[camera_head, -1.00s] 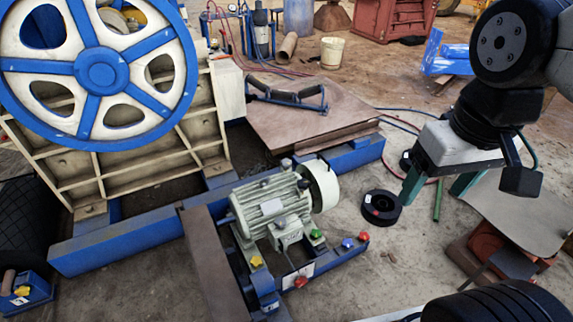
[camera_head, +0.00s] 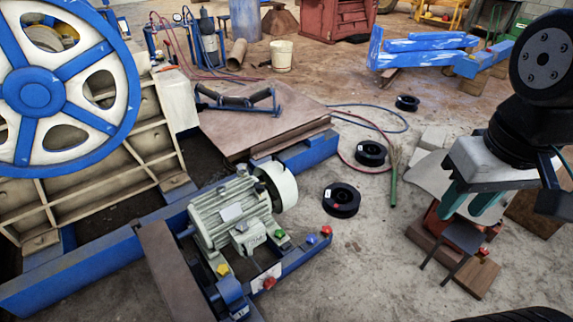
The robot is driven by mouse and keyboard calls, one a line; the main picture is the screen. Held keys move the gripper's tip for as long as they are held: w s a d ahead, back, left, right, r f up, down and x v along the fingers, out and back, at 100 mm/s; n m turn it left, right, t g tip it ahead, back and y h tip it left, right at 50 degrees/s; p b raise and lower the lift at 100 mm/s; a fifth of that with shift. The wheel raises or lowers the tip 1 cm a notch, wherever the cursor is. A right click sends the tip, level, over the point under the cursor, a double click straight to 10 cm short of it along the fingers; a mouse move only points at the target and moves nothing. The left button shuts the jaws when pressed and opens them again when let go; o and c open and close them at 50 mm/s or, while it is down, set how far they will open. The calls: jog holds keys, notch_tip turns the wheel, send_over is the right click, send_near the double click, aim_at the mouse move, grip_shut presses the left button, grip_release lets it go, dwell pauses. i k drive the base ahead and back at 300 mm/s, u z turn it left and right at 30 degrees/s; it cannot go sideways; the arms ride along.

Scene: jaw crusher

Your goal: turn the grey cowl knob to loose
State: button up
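The pale green motor (camera_head: 228,212) sits on the blue frame, with its round white cowl (camera_head: 283,186) at its right end. Small grey knobs show at the motor's top near the cowl, one upper grey knob (camera_head: 241,170) and one lower grey knob (camera_head: 259,187). I cannot tell for sure which is the cowl knob, nor read its setting. My gripper (camera_head: 470,205) is at the right, well away from the motor and cowl. Its two teal fingers are apart and nothing shows between them.
A yellow knob (camera_head: 222,269), a green knob (camera_head: 279,234), a red knob (camera_head: 269,283) and a blue knob (camera_head: 311,238) sit around the motor base. Black rings (camera_head: 341,200) lie on the floor between motor and gripper. A large blue and white flywheel (camera_head: 35,92) stands left.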

aim_at(242, 167)
jog(key=z, duration=1.25)
jog(key=i, duration=1.15)
jog(key=u, duration=0.55)
jog(key=i, duration=0.65)
jog(key=u, duration=1.2)
jog(key=i, duration=0.55)
jog(key=u, duration=0.6)
